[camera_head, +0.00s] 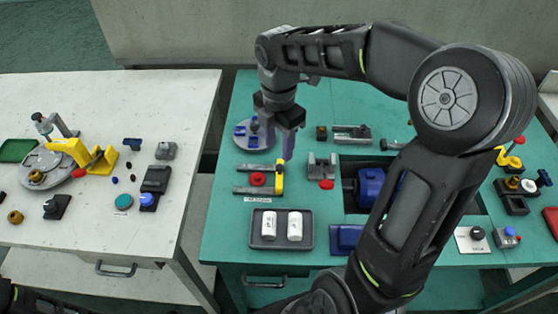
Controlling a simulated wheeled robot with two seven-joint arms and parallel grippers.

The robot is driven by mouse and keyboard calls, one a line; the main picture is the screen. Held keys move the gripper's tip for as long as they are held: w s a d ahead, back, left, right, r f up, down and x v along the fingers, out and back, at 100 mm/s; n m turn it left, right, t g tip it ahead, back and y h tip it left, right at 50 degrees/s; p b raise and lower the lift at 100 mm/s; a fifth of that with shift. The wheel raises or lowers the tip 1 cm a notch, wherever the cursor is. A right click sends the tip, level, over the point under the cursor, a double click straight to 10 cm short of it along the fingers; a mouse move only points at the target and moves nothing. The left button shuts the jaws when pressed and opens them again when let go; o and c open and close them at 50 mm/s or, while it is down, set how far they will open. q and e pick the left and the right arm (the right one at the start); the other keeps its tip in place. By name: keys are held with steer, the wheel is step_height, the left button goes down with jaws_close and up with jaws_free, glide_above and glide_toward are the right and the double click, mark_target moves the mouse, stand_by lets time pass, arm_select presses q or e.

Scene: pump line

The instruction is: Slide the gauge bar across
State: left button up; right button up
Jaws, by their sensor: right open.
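The yellow bar (280,177), which looks like the gauge bar, stands across the right end of a pair of dark parallel rails (250,190) on the green bench. A red round piece (258,179) sits between the rails, just left of the bar. A small white label lies in front of the rails, too small to read surely. My right gripper (279,142) points down just behind the yellow bar, its fingers apart and with nothing seen between them. Contact with the bar cannot be told. My left gripper is out of view.
A dark tray (281,244) with two white cylinders lies in front of the rails. A grey bracket (318,166) stands right of the bar, and a round grey plate (245,134) lies behind. A blue motor (370,187) is partly hidden by my right arm. A white bench (110,235) stands left.

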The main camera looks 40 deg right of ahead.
mark_target(279, 166)
steer(key=shift+f, duration=3.95)
steer(key=shift+c, duration=0.2)
jaws_close()
